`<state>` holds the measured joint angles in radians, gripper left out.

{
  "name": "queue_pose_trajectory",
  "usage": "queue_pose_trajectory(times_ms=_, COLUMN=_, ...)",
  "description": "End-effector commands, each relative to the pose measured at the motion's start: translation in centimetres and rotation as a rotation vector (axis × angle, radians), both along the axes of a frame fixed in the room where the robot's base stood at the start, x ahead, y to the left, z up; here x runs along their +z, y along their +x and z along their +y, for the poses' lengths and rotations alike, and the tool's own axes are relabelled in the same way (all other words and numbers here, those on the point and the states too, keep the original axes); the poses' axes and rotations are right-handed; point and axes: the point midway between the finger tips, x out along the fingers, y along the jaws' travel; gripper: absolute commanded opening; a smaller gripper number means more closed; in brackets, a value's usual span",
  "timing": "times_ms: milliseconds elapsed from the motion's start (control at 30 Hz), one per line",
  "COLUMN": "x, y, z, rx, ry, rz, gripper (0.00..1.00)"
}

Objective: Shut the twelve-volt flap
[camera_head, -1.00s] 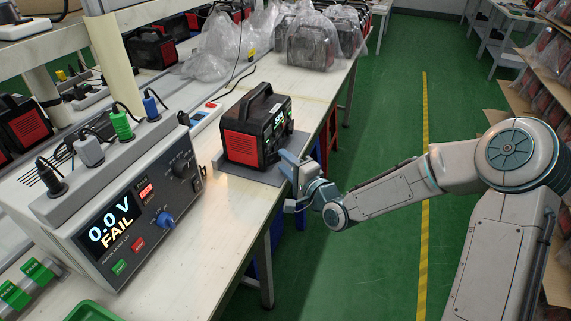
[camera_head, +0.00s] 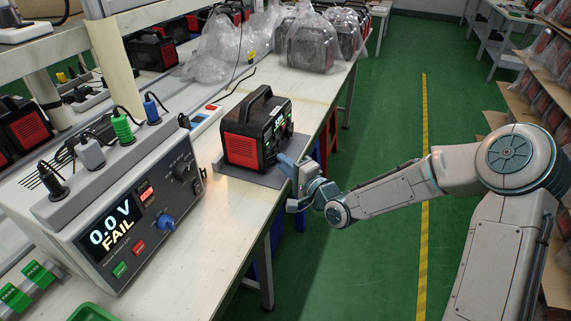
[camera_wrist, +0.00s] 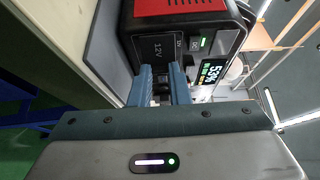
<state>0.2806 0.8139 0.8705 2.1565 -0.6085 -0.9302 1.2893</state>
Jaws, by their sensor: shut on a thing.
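The power station (camera_head: 253,128), black and red with a top handle, stands upright on a grey mat at the bench's right edge. In the wrist view its front panel (camera_wrist: 185,48) shows a "12V" label and a lit display. My gripper (camera_head: 296,168) is at the front of the power station, low on the panel. In the wrist view its two blue fingers (camera_wrist: 160,88) point at the panel just below the label, closed on a small dark part, apparently the twelve-volt flap (camera_wrist: 160,86). The fingers hide much of it; its angle cannot be told.
A tester (camera_head: 120,220) reading "0.0 V FAIL" stands left of the power station on the bench. The grey mat (camera_head: 222,168) lies under the power station. Bagged units (camera_head: 305,45) are farther back. The green floor (camera_head: 385,130) right of the bench is clear around my arm.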

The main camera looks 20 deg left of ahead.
Motion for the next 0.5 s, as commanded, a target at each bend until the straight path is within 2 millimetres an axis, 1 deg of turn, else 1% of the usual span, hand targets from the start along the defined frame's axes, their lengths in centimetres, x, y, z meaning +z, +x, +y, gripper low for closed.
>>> queue_pose_trajectory(times_ms=500, x=0.4, y=1.4, z=0.4, rx=0.26, ry=0.001, rz=0.003, gripper=0.0)
